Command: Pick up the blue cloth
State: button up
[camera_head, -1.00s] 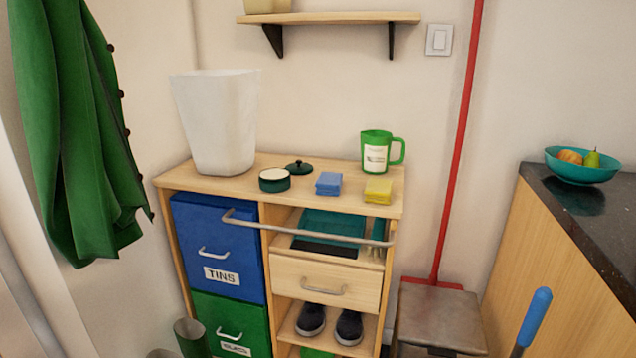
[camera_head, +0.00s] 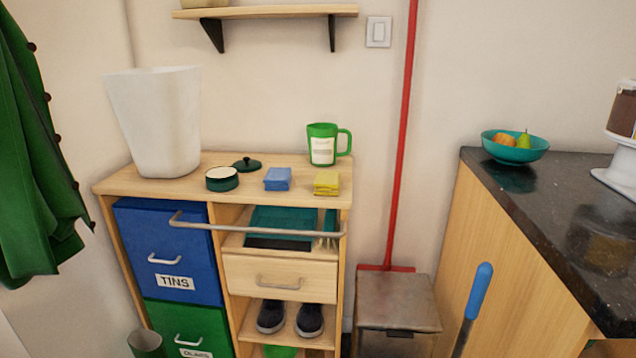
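The blue cloth (camera_head: 278,179) is a small folded stack lying on top of the wooden cabinet (camera_head: 130,184), near its front edge. A folded yellow cloth (camera_head: 326,183) lies just to its right. A round dark-green tin (camera_head: 222,179) with a pale top sits to its left. My gripper is not in the head view.
A white bin (camera_head: 158,120), a dark lid (camera_head: 248,164) and a green mug (camera_head: 323,145) also stand on the cabinet. A metal rail (camera_head: 255,228) runs across its front. A shelf (camera_head: 265,12) hangs above. A dark counter (camera_head: 540,205) is at right.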

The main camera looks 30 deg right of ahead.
aim_at(276, 178)
jog(key=u, duration=1.05)
jog(key=z, duration=1.65)
jog(key=i+j+z, duration=1)
jog(key=j, duration=0.45)
jog(key=i+l, duration=0.05)
jog(key=i, duration=0.05)
